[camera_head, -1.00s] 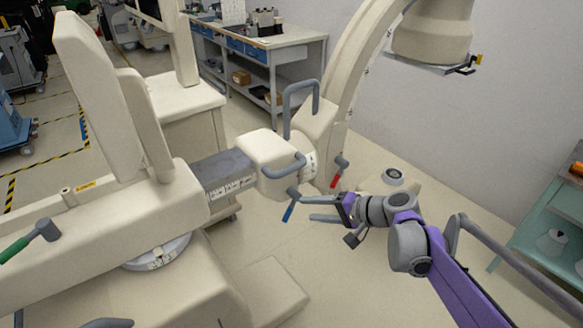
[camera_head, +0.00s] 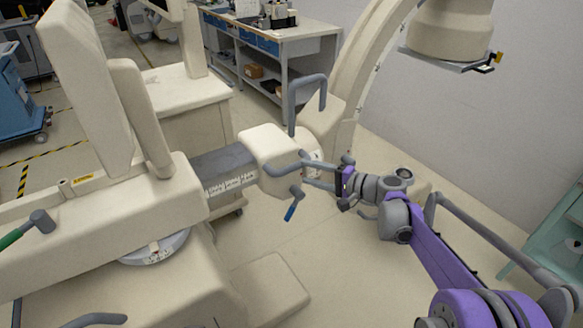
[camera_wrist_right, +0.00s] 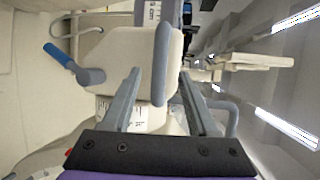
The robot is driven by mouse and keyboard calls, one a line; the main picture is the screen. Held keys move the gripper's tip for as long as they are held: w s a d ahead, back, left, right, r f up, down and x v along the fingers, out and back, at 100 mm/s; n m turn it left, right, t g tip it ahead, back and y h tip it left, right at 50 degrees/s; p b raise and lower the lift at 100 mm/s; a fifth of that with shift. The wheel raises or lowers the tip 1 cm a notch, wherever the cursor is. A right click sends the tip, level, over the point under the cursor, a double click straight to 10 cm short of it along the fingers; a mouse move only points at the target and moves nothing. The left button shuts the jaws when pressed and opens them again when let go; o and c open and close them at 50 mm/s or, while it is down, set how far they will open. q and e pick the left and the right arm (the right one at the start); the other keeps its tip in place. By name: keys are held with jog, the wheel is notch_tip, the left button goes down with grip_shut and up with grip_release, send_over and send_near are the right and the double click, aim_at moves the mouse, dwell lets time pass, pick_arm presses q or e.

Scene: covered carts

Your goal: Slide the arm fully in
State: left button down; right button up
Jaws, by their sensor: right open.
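The sliding arm (camera_head: 225,168) is a dark grey beam with a white ruler scale, running from the cream machine body (camera_head: 165,205) to a cream end block (camera_head: 268,145). A stretch of the scale shows outside the body. A grey handle (camera_head: 285,170) sticks out from the end block. My right gripper (camera_head: 308,172) is at this handle, pointing left. In the right wrist view my open fingers (camera_wrist_right: 160,98) have the grey handle bar (camera_wrist_right: 163,60) between them; I cannot tell if they touch it. My left gripper is not in view.
A blue-tipped lever (camera_head: 291,210) hangs below the end block, and a tall grey loop handle (camera_head: 307,95) stands above it. The curved C-shaped frame (camera_head: 375,60) rises behind. A workbench (camera_head: 280,40) stands at the back; a green cart (camera_head: 560,245) is at the right.

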aim_at(295, 169)
jog(key=shift+x, duration=3.4)
grip_shut()
